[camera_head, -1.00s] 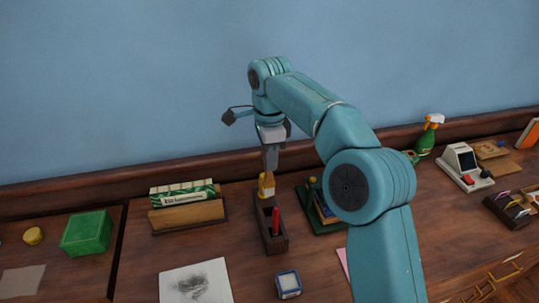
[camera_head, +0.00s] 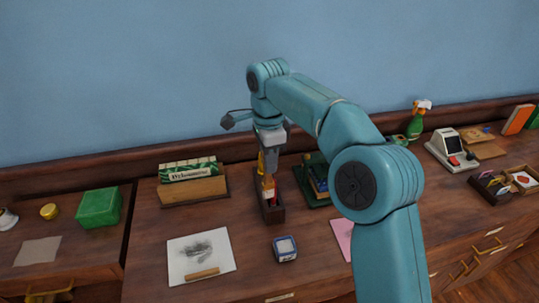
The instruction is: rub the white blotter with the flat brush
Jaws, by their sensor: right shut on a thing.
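The white blotter (camera_head: 188,264) lies flat at the front left of the desk, with a grey smudge on it and a tan bar across its near edge. My right gripper (camera_head: 268,177) points down over the dark wooden holder (camera_head: 273,214) behind and right of the blotter. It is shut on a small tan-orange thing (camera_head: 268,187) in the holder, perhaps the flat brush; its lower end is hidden. A yellow thing (camera_head: 262,163) shows beside the finger. My left gripper is out of view.
A blue-and-white block (camera_head: 285,249) stands right of the blotter, and a pink sheet (camera_head: 342,238) lies beyond it. A wooden rack with a green-and-white box (camera_head: 190,172) stands behind. My arm hides part of the right desk. The wood between blotter and holder is clear.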

